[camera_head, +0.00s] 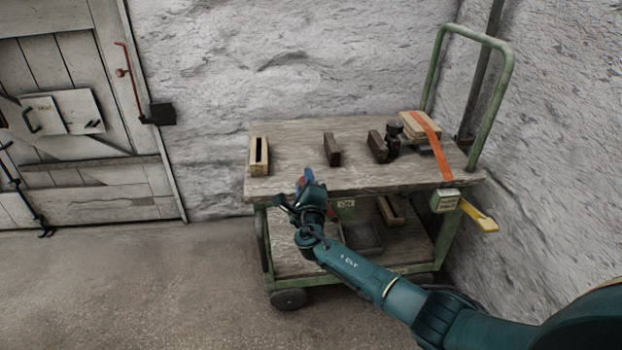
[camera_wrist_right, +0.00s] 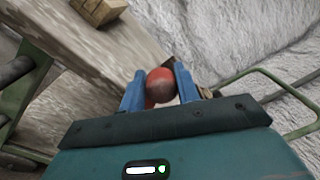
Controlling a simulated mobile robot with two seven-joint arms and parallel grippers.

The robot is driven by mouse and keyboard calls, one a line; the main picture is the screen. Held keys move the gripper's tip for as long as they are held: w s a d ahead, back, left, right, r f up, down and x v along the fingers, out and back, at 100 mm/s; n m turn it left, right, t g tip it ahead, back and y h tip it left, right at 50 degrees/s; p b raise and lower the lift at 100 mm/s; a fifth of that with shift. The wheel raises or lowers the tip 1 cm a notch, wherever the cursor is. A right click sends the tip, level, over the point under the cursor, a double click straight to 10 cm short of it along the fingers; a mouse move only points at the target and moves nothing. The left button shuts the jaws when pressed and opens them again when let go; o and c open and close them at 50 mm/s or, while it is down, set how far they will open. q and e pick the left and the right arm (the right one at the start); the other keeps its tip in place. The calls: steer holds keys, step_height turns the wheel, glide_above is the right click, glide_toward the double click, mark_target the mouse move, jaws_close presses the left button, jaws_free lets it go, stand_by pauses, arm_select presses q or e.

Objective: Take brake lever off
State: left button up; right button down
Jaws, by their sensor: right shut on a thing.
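My right gripper (camera_head: 306,176) is at the front edge of the wooden-topped cart (camera_head: 292,165), near an "ON" plate (camera_head: 346,204). In the right wrist view its blue fingers are shut on a red ball knob (camera_wrist_right: 160,86), with a little red showing below it. I take this to be the brake lever's knob; the lever's shaft is mostly hidden by my gripper and arm. A green box (camera_head: 445,201) with a label too small to read is at the cart's front right, beside a yellow bar (camera_head: 479,215). My left gripper is not in view.
On the cart top are a slotted wooden block (camera_head: 259,156), dark blocks (camera_head: 332,149), a dark metal piece (camera_head: 394,137) and boards under an orange strap (camera_head: 432,143). A green handle (camera_head: 508,75) rises at the right. Rough walls stand behind; floor (camera_head: 150,290) at left is clear.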

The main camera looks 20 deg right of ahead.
steer(key=shift+f, duration=0.1)
stand_by(0.3)
steer(key=c, duration=1.1)
jaws_free()
steer(key=shift+o, duration=0.2)
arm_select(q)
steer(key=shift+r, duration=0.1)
arm_select(e)
steer(key=shift+s+a, duration=0.1)
steer(key=shift+s+a+p, duration=0.1)
steer(key=shift+s+p, duration=0.2)
steer(key=shift+p, duration=0.05)
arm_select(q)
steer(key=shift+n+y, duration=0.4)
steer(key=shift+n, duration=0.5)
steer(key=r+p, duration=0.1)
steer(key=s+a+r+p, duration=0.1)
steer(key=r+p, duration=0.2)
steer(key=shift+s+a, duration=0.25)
arm_select(e)
steer(key=v, duration=1.2)
steer(key=shift+s, duration=0.15)
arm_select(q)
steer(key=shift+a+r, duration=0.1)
